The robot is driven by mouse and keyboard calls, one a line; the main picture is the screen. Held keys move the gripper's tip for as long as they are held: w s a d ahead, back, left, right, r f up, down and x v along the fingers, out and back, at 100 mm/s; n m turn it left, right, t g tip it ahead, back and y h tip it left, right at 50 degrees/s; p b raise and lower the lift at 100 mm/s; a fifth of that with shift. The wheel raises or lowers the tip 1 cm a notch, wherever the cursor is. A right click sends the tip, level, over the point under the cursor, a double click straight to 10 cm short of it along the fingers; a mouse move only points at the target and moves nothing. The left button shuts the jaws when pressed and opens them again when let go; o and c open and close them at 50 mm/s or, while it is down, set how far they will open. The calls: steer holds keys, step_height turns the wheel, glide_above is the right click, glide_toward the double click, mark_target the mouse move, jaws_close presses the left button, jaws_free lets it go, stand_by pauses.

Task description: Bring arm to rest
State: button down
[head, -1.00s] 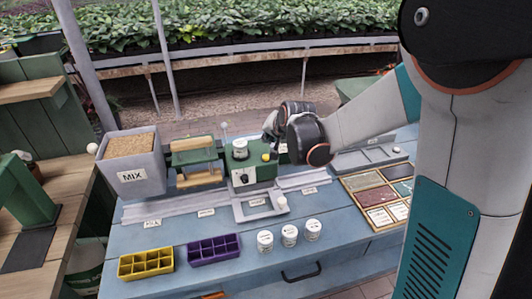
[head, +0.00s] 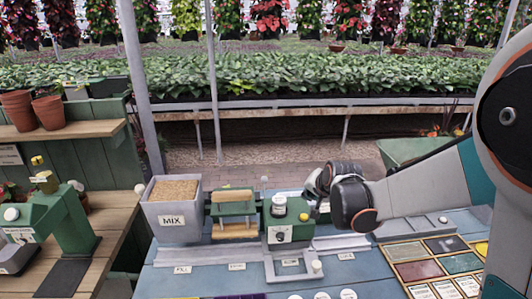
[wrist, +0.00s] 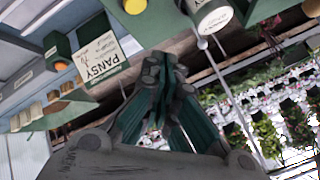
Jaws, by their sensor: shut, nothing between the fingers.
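My gripper (wrist: 165,72) shows in the wrist view with its dark fingertips together and nothing between them. In the head view my gripper (head: 312,184) is partly hidden by my own wrist; it is just right of the green machine (head: 281,224) on the blue bench (head: 210,280). I cannot tell whether it touches anything. The wrist view is tilted and shows a green box labelled PANSY (wrist: 98,52) and a white labelled jar (wrist: 212,17) near the fingers.
A grey MIX bin (head: 172,222) and a green roller unit (head: 232,214) stand left of the machine. Coloured tiles in a wooden frame (head: 393,252) lie at right. A wooden side bench (head: 115,225) with a green press (head: 62,220) is at left. Planted beds are behind.

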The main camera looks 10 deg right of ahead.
steer(key=s+r+n+g, duration=0.1)
steer(key=s+n, duration=0.3)
steer(key=s, duration=1.2)
steer(key=s+r+n+g+h, duration=0.1)
steer(key=s+r+n, duration=0.2)
steer(key=s, duration=1.4)
steer(key=shift+s+a+r+n+b, duration=0.15)
steer(key=shift+a+r+n+b, duration=0.3)
steer(key=shift+r, duration=0.15)
